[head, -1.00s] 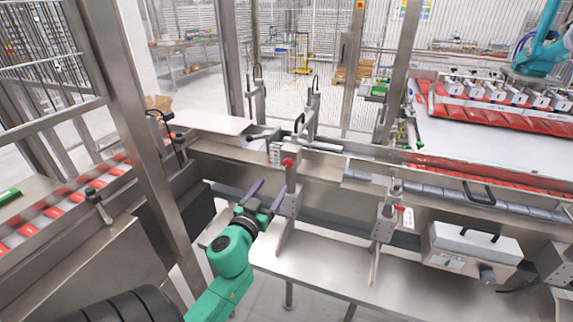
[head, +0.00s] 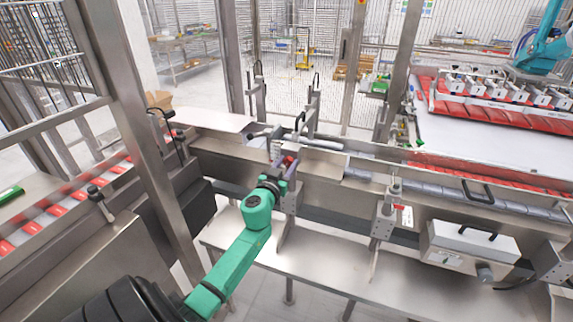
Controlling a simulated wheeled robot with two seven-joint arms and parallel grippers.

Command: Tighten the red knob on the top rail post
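The red knob (head: 289,160) sits on the upper part of the metal post at the rail, near the middle of the head view. My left gripper (head: 284,158) is at this knob, its purple fingers reaching up on either side of it. The fingers look apart, and I see no clear grip on the knob. The gripper hides part of the knob and post. My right gripper is not in view.
A second post (head: 386,218) with a red-tipped handle stands to the right along the rail. A grey box with a black handle (head: 470,243) is further right. A steel frame upright (head: 150,150) stands left of my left arm. A steel shelf (head: 330,285) lies below.

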